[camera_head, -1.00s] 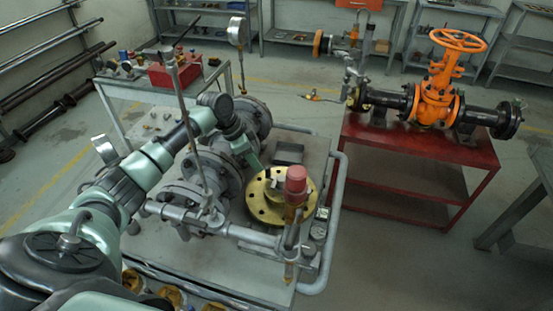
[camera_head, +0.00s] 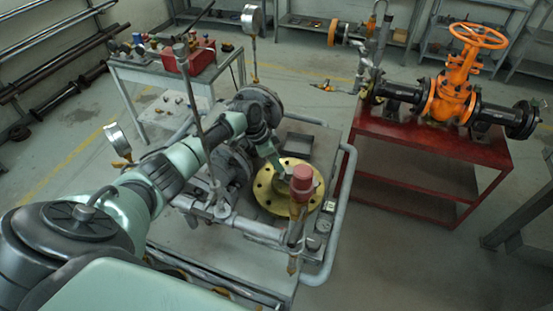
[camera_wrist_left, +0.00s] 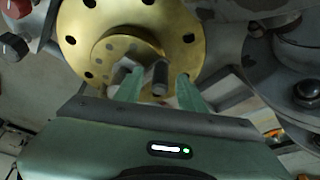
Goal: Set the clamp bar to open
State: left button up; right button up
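A round brass flange (camera_head: 268,205) with bolt holes lies on the grey cart; it also shows in the left wrist view (camera_wrist_left: 190,45). On its hub, the left wrist view shows a short grey bar-like piece (camera_wrist_left: 128,66) and a dark upright peg (camera_wrist_left: 160,76). I cannot tell for sure which is the clamp bar. My left gripper (camera_wrist_left: 157,82) is open, its two green fingers apart, with these pieces in line between the fingertips; contact is not clear. In the head view my left gripper (camera_head: 279,168) is at the far side of the flange. My right gripper is not seen.
A red-capped valve (camera_head: 301,183) stands beside the flange on the cart (camera_head: 325,150). Grey pipe flanges (camera_head: 258,105) and a tall rod (camera_head: 195,110) stand close to my left arm. An orange gate valve (camera_head: 455,90) sits on a red table (camera_head: 420,135) at right.

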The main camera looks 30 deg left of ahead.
pick_arm(q)
grip_shut()
dwell(1.4)
